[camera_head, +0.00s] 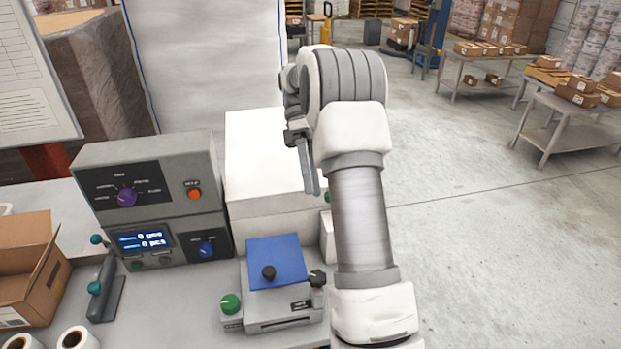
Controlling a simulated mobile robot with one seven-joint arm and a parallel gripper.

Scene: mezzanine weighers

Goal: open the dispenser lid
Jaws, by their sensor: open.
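A low grey device (285,308) stands at the front of the worktop. The plate appears tilted up toward the back. A green knob (230,304) sits at the device's front left and a dark knob (317,278) at its right. My gripper (308,185) is open, above and behind the device, in front of the white box, and touches nothing that I can see. My arm hides the area right of the device.
A grey control box (150,170) with knobs and a display stands left of the device. A white box (262,160) stands behind it. An open cardboard box (28,262), a grey lever unit (105,290) and paper rolls (75,338) are at left. Open floor (470,220) lies right.

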